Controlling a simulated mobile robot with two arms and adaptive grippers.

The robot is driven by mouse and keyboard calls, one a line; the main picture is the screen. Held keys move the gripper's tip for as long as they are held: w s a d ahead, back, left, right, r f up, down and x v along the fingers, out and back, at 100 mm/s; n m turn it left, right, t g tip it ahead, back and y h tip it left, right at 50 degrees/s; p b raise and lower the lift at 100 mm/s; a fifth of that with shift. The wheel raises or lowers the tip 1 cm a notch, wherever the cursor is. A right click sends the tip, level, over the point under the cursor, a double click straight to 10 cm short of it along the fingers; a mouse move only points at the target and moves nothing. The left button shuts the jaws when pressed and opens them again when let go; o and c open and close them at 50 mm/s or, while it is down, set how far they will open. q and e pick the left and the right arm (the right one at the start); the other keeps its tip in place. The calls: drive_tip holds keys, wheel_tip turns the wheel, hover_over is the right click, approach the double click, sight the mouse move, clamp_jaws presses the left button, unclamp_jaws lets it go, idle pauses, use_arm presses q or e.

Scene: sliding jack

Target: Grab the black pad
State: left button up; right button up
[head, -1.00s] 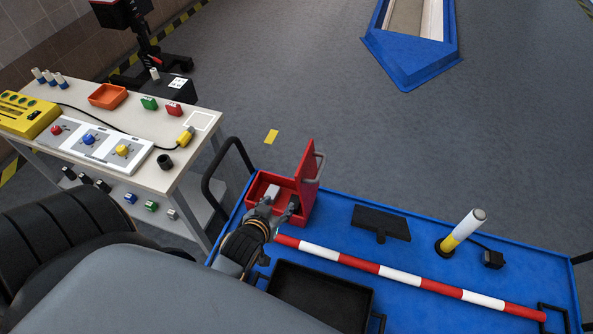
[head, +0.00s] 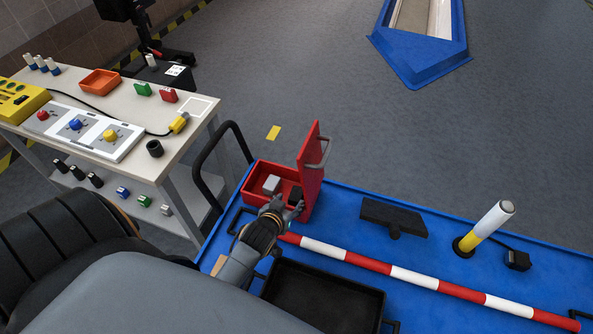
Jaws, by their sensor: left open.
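A small black pad (head: 295,194) lies in the right part of an open red box (head: 254,190), beside a light grey block (head: 271,184). My left gripper (head: 286,206) is open at the near edge of the box, with its fingertips just in front of the black pad. The gripper partly covers the near side of the box, and I cannot tell whether it touches the pad. My right gripper is not in view.
The red lid (head: 312,168) stands upright on the box's right side. A red-and-white bar (head: 365,262), a black tray (head: 320,300), a flat black plate (head: 393,214) and a yellow-white post (head: 486,227) are on the blue surface (head: 345,230).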

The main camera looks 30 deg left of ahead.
sight(296, 193)
use_arm(q)
drive_tip(key=shift+b+x, duration=0.3)
drive_tip(key=shift+x, duration=3)
drive_tip(key=shift+s, duration=0.1)
drive_tip(key=shift+c, duration=0.4)
drive_tip(key=c, duration=0.9)
